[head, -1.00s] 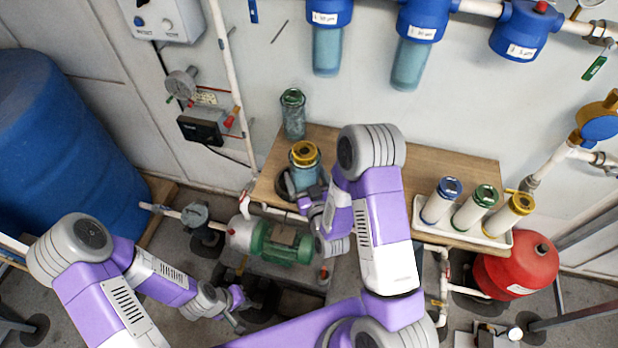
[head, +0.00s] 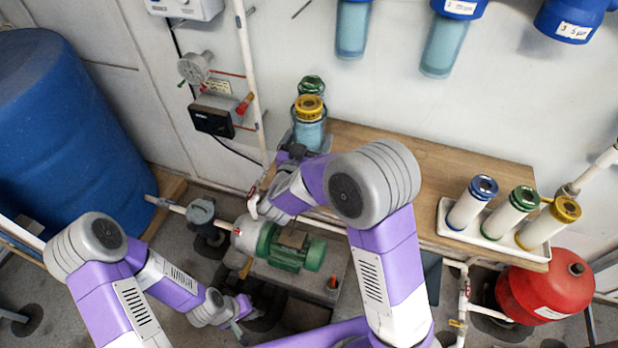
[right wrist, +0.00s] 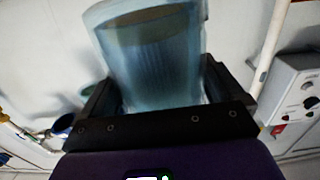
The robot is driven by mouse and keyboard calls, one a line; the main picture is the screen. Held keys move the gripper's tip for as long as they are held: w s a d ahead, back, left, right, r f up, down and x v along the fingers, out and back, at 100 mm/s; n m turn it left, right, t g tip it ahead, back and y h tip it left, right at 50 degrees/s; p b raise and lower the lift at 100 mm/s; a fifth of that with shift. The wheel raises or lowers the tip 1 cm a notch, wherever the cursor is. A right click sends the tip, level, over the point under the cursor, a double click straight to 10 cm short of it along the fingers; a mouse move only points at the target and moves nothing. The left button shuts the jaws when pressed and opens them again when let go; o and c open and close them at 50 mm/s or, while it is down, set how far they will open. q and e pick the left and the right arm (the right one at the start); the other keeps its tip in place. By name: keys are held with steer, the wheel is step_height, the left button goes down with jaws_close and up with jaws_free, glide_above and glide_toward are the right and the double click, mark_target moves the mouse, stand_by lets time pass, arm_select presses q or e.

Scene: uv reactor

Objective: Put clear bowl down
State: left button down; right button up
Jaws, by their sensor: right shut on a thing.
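A clear bluish bowl (head: 309,134) with a yellow-topped cartridge (head: 309,108) in it is near the left end of the wooden bench (head: 430,165). My right gripper (head: 300,152) is shut on this bowl. In the right wrist view, the bowl (right wrist: 155,65) stands between the two dark fingers, slightly tilted in the picture. Its base is hidden by my right arm, so I cannot tell whether it touches the bench. A second bowl with a green-topped cartridge (head: 311,84) is right behind it, partly covered. My left gripper (head: 243,318) hangs low, away from the bench; its fingers are too small to judge.
A white tray (head: 450,236) with blue-, green- and yellow-topped cartridges stands at the bench's right end. Filter housings (head: 445,45) hang on the wall above. The bench middle is clear. A green pump (head: 290,248), blue tank (head: 60,120) and red vessel (head: 545,292) stand around it.

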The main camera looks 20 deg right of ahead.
step_height(320, 180, down, 9)
steer(key=b, duration=0.3)
steer(key=shift+f, duration=0.1)
